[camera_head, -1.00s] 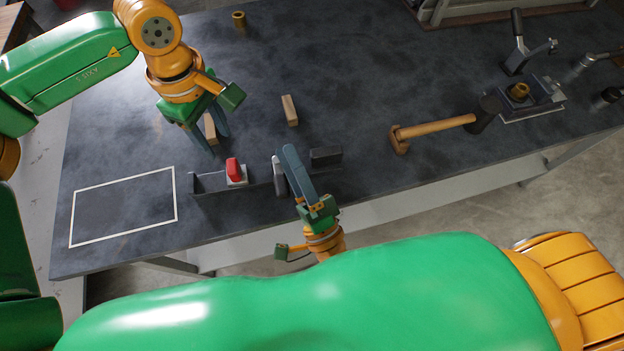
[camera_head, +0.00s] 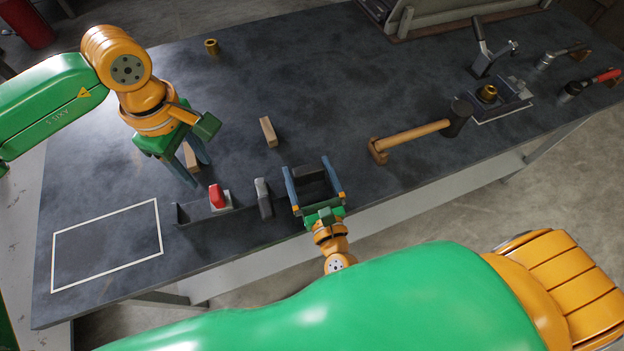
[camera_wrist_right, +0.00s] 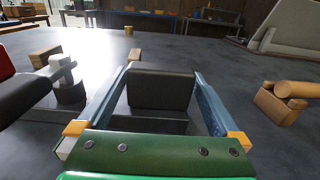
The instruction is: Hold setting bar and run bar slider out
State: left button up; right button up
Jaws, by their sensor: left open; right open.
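The dark setting bar (camera_head: 190,214) lies near the table's front edge, right of the white-outlined rectangle. On it are a red knob on a pale block (camera_head: 217,196) and a grey upright piece (camera_head: 264,199); I cannot tell which is the slider. My right gripper (camera_head: 308,170) is open, its fingers on either side of the dark end block (camera_wrist_right: 160,90), with gaps visible in the right wrist view. My left gripper (camera_head: 193,172) is open and points down behind the bar, by a small wooden block (camera_head: 191,156) that it partly hides.
Another wooden block (camera_head: 268,132) stands behind the bar. A wooden mallet (camera_head: 415,134) lies to the right, with a lever fixture (camera_head: 495,98) beyond it. A brass cylinder (camera_head: 211,46) stands at the back. The outlined rectangle (camera_head: 108,245) is empty.

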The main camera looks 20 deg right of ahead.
jog(key=c, duration=0.6)
dwell(0.4)
grip_shut()
dwell(0.4)
dwell(0.9)
jog(key=shift+s, duration=0.1)
dwell(1.4)
